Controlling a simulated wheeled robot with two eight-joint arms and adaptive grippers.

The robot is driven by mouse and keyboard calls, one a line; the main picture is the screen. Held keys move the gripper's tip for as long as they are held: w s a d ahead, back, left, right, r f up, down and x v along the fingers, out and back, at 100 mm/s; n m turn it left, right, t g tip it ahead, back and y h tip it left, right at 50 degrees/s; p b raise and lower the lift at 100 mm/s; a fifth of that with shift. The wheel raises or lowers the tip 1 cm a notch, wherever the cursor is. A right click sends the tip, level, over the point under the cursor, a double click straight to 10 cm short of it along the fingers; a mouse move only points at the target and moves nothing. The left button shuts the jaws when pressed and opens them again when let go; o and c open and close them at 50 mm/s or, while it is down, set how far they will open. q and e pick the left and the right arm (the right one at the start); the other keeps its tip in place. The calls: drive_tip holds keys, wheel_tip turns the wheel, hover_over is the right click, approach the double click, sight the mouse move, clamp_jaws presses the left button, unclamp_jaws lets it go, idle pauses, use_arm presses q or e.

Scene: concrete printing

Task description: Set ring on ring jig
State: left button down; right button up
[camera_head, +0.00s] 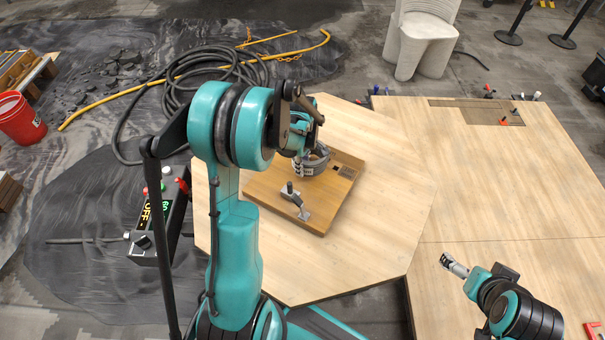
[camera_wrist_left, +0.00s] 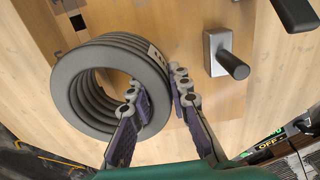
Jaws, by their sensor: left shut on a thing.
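The grey ribbed ring (camera_head: 319,160) is at the far side of the brown wooden board (camera_head: 262,187), which I take for the ring jig. In the left wrist view the ring (camera_wrist_left: 150,70) fills the left half. My left gripper (camera_wrist_left: 156,88) is shut on its wall, one finger inside the hole and one outside. I cannot tell whether the ring touches the board or hangs just above it. A metal block with a black peg (camera_wrist_left: 230,62) stands on the board, apart from the ring. My right gripper (camera_head: 453,264) is over the right table; its finger opening is unclear.
The board lies on a pale many-sided table (camera_head: 385,200). A second pale table (camera_head: 520,190) adjoins it on the right, mostly clear, with small tools at its far edge. A control box (camera_head: 157,225) stands at the left. Hoses lie on the floor behind.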

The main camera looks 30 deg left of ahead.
use_arm(q)
drive_tip(key=shift+f+b, duration=0.6)
drive_tip(key=shift+f, duration=1.15)
drive_tip(key=shift+f, duration=0.1)
drive_tip(key=c, duration=1.4)
unclamp_jaws()
